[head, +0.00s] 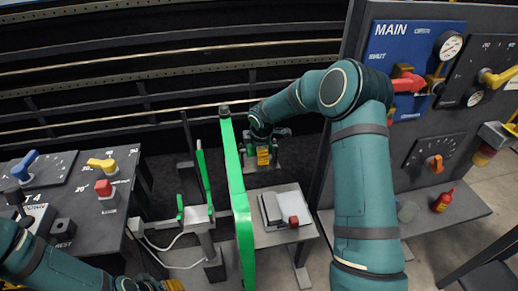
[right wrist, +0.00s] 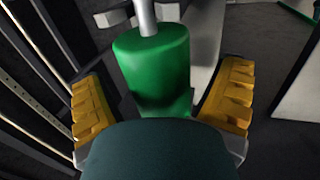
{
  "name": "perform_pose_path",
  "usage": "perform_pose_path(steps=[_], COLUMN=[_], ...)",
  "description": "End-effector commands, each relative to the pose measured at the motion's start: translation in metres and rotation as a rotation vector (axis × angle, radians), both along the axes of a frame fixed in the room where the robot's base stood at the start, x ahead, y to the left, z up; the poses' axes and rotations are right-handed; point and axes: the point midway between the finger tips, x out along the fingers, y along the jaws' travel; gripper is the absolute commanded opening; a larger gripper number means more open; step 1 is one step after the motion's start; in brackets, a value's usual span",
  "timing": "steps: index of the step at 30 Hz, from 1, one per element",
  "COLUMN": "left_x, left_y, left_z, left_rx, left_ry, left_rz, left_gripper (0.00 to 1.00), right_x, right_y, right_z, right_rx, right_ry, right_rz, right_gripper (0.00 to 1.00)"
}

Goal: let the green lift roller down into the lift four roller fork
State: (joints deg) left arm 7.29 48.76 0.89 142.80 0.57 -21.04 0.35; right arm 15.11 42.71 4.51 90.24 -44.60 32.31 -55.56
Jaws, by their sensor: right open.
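The green lift roller (right wrist: 150,65) stands between the yellow-padded fingers of my right gripper (right wrist: 165,95) in the right wrist view, with a grey shaft (right wrist: 147,18) at its far end. The fingers are open, with a visible gap to the roller on each side; the roller's near end is hidden by my gripper's body. In the head view my right gripper (head: 263,156) is over a small grey bracket with green parts (head: 248,150); I cannot tell whether this is the lift four roller fork or how the roller sits in it. My left gripper (head: 160,286) is partly cut off at the bottom edge.
A long green bar (head: 238,190) rises in front, left of my right gripper. A thinner green post (head: 204,178) stands beside it. A grey stand (head: 290,232) with a box and red knob is below. Control panels (head: 70,190) flank the left; a MAIN panel (head: 410,45) is right.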

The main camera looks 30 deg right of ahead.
Motion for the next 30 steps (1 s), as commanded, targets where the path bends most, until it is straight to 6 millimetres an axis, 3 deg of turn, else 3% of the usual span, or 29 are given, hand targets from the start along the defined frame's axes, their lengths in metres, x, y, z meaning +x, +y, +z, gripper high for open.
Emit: perform_pose_path(steps=[5,18,24,30], left_x=[0.0,0.0,0.0,0.0], left_y=[0.0,0.0,0.0,0.0], left_z=[0.0,0.0,0.0,0.0], left_rx=[0.0,0.0,0.0,0.0], left_ry=[0.0,0.0,0.0,0.0], left_rz=[0.0,0.0,0.0,0.0], left_gripper=[0.47,0.47,0.47,0.47], right_x=[-0.004,-0.028,-0.033,-0.034], right_y=[0.001,0.007,0.009,0.009], right_z=[0.015,0.096,0.112,0.115], right_rx=[-0.001,0.0,0.001,0.0], right_ry=[-0.002,-0.005,-0.002,-0.001], right_rz=[0.0,0.0,-0.001,0.0], right_gripper=[0.91,0.91,0.91,0.91])
